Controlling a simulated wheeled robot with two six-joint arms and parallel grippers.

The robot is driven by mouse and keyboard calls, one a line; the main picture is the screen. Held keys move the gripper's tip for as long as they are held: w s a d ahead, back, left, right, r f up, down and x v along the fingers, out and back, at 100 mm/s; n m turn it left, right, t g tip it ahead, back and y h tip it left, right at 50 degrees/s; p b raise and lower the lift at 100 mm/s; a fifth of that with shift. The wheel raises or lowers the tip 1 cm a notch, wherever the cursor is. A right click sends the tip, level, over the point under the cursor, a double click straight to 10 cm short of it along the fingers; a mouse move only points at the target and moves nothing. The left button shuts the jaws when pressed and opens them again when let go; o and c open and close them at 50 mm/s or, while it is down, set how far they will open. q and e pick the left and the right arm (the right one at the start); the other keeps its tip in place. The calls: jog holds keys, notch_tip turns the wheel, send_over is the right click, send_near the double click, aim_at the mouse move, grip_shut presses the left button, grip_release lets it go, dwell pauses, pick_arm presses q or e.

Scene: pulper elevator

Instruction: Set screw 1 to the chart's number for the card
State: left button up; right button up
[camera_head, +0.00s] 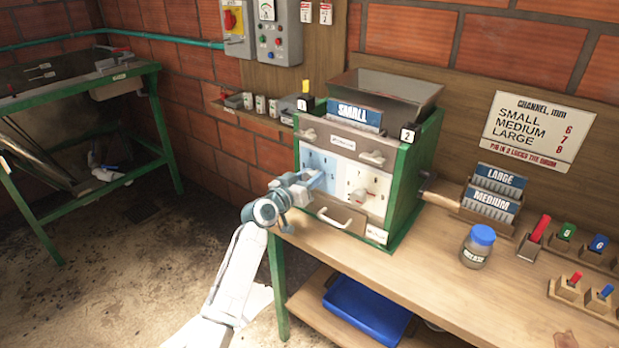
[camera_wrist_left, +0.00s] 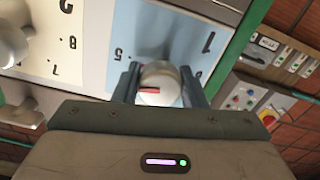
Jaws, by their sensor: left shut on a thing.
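The blue SMALL card (camera_head: 353,115) stands on top of the green machine (camera_head: 405,190). The wall chart (camera_head: 540,130) reads SMALL 6, MEDIUM 7, LARGE 8. The machine's front has a blue dial panel (camera_head: 318,163) at left and a cream dial panel (camera_head: 362,190) at right. My left gripper (camera_head: 312,180) is at the blue panel. In the left wrist view its fingers are shut on a pale round screw knob (camera_wrist_left: 160,80) with a red mark pointing left in that view. Part of the blue panel's numbers is hidden. My right gripper is not clearly seen.
The LARGE (camera_head: 500,180) and MEDIUM (camera_head: 490,201) cards stand in a rack on the bench. A blue-lidded jar (camera_head: 478,246) and wooden holders with coloured pegs (camera_head: 567,232) are further right. The bench front is clear. A blue crate (camera_head: 365,312) is below.

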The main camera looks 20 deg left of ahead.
pick_arm(q)
jog(key=n, duration=0.4)
jog(key=shift+n+p, duration=0.3)
jog(key=shift+p, duration=0.1)
jog(key=n+p, duration=0.2)
jog(key=n, duration=0.3)
jog(key=n+p, duration=0.2)
jog(key=n, duration=0.4)
jog(key=shift+n+p, duration=0.4)
jog(key=n+p, duration=0.2)
jog(key=n, duration=0.2)
jog(key=shift+n, duration=0.4)
jog(key=shift+f, duration=0.1)
jog(key=o, duration=1)
jog(key=b+v, duration=0.1)
jog(key=v, duration=0.9)
jog(key=shift+s, duration=0.4)
